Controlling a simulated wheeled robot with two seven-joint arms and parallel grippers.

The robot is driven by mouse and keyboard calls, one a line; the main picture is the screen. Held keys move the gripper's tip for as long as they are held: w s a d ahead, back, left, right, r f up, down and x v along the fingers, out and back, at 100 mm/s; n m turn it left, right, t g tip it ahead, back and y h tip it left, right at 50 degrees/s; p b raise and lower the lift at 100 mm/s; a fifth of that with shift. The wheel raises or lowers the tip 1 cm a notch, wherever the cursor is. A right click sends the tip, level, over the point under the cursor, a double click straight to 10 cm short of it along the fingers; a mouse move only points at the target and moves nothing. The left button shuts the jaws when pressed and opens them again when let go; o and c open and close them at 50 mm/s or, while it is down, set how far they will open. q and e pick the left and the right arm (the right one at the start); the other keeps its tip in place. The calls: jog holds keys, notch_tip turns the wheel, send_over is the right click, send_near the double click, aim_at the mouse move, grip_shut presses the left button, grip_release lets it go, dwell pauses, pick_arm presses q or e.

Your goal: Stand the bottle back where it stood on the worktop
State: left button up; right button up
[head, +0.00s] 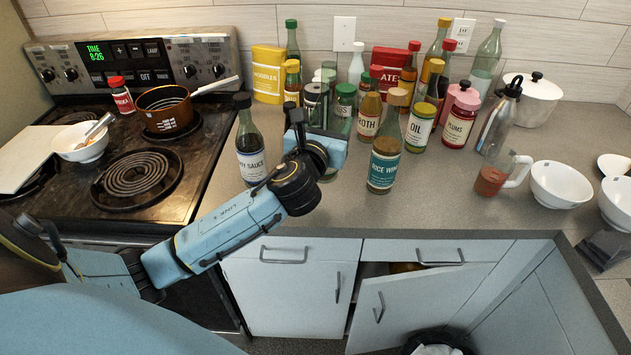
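The task does not say which bottle it means. A dark soy sauce bottle (249,142) with a black cap and pale label stands upright near the stove side of the worktop (335,212). A rice wine bottle (384,157) with a teal label and tan cap stands upright further right, near the front. My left gripper (291,138) is over the worktop between these two, just right of the soy sauce bottle, with a visible gap to it. Its fingers are small and partly hidden by my wrist, so I cannot tell their opening. My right gripper is not in view.
The stove (165,215) with a copper pot (166,112) is at left. A measuring jug (497,176) and white bowl (559,184) stand right. A cupboard door (385,310) hangs open below.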

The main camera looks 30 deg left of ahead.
pick_arm(q)
jog(key=w+a+r+n+y, duration=0.1)
jog(key=w+a+r, duration=0.1)
jog(key=w+a, duration=0.15)
notch_tip(320, 180, down, 9)
jog(key=b, duration=0.2)
jog(key=shift+s+a+g+b, duration=0.2)
jog(key=shift+s+g+b, duration=0.1)
jog(key=shift+s+b, duration=0.1)
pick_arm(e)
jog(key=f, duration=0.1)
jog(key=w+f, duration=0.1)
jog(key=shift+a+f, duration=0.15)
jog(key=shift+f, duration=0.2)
pick_arm(q)
jog(key=o, duration=1.6)
jog(key=shift+f, duration=0.2)
jog(key=v, duration=1.2)
jog(key=shift+d+r+p, duration=0.15)
jog(key=shift+p, duration=0.15)
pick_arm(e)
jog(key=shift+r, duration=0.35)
